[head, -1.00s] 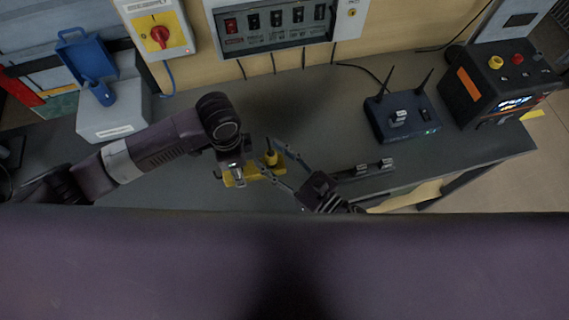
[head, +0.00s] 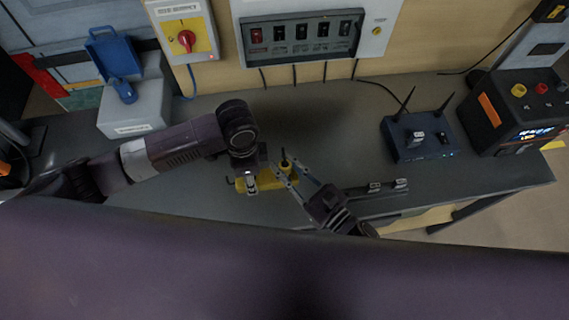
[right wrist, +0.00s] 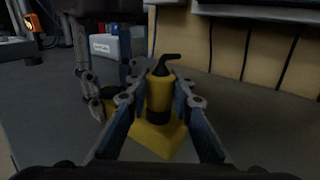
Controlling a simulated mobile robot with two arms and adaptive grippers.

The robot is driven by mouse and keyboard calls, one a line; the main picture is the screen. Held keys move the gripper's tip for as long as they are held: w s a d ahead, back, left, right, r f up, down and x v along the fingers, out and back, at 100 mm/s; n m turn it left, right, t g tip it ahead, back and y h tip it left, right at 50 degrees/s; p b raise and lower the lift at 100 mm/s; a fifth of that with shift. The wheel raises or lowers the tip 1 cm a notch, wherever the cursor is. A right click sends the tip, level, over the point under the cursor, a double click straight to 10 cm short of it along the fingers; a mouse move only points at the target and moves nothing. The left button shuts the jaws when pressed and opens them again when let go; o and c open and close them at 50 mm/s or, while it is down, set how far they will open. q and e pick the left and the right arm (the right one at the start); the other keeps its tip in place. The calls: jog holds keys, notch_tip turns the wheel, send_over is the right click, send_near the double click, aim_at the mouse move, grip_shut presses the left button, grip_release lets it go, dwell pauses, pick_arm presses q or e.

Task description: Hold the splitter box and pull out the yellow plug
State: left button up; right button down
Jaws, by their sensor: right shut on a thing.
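The yellow splitter box (head: 268,184) lies on the grey bench near its front edge, partly hidden by my left gripper (head: 250,182). That gripper comes down over the box from above; whether its fingers press on it is unclear. The yellow plug (head: 285,168) stands upright at the box's right end. My right gripper (head: 287,170) is shut on the plug from the right. In the right wrist view the plug (right wrist: 160,92), with a bent black cable end on top, sits between both fingers, above the yellow box (right wrist: 158,138). It looks still seated or very close to the box.
A dark bar with grey plugs (head: 375,189) lies right of my right gripper. A blue router (head: 418,136) and a black-orange power unit (head: 515,112) stand further right. A grey box with a blue lid (head: 135,105) stands at left. The bench behind the grippers is clear.

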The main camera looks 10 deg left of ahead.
aim_at(285, 161)
jog(key=shift+r, duration=0.25)
jog(key=shift+r, duration=0.35)
jog(key=shift+r, duration=0.3)
jog(key=shift+r, duration=0.3)
jog(key=shift+r, duration=0.3)
jog(key=shift+r, duration=1.4)
pick_arm(q)
jog(key=o, duration=1.5)
jog(key=shift+c, duration=0.2)
